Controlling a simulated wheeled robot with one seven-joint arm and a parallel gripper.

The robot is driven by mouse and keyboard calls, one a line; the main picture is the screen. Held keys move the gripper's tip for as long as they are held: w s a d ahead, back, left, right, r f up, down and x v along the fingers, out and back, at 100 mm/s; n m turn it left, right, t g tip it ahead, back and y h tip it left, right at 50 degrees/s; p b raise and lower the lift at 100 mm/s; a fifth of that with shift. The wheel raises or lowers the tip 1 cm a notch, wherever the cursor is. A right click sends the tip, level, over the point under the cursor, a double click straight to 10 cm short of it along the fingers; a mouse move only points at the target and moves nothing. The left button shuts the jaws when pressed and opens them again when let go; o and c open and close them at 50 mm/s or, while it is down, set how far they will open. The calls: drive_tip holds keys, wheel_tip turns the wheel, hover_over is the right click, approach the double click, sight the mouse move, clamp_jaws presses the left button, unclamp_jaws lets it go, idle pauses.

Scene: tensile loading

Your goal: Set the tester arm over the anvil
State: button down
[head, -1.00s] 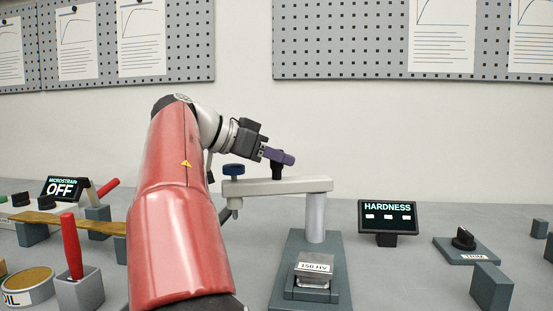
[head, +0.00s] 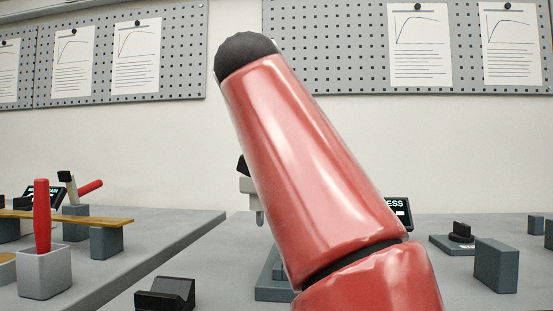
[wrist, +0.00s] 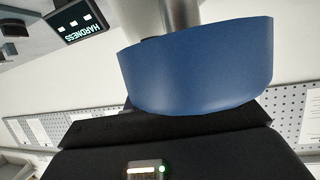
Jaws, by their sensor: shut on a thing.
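In the head view my red arm hides most of the hardness tester. Only the pale end of the tester arm (head: 247,186), with its small probe pointing down, shows left of my arm. Part of the grey tester base (head: 274,286) shows lower down. The anvil and its test block are hidden, so I cannot tell whether the tester arm is over the anvil. In the wrist view a blue knob (wrist: 195,65) fills the upper middle, against my black gripper (wrist: 185,112), which is shut on it. A grey metal cylinder shows behind the knob.
The hardness display (head: 398,212) is partly behind my arm; it also shows in the wrist view (wrist: 78,27). A dark knob unit (head: 461,233) and a grey block (head: 496,265) stand right. A red-handled tool (head: 42,215) and a black V-shaped block (head: 166,294) are left.

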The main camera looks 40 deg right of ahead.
drive_tip(key=shift+s+d+r+n+t+y+p, duration=0.1)
drive_tip(key=shift+s+d+n+t+y+p, duration=0.15)
drive_tip(key=shift+s+n+t+y, duration=0.3)
drive_tip(key=shift+s+d+r+n+t+y+p, duration=0.1)
drive_tip(key=shift+s+d+n+t+y+p, duration=0.15)
drive_tip(key=shift+s+n+t+y, duration=0.25)
drive_tip(key=shift+s+d+f+n+t+y+p, duration=0.1)
drive_tip(key=shift+s+n+t+y+p, duration=0.1)
drive_tip(key=shift+n+t+y, duration=0.15)
drive_tip(key=shift+s+d+n+t+y+p, duration=0.15)
drive_tip(key=shift+n+t+y+p, duration=0.1)
drive_tip(key=shift+n, duration=0.25)
drive_tip(key=shift+s+d+f+n+t+y+p, duration=0.15)
drive_tip(key=shift+n+t+y+p, duration=0.1)
drive_tip(key=shift+n, duration=0.15)
drive_tip(key=c, duration=1.2)
unclamp_jaws()
drive_tip(key=v, duration=0.8)
drive_tip(key=shift+d, duration=0.1)
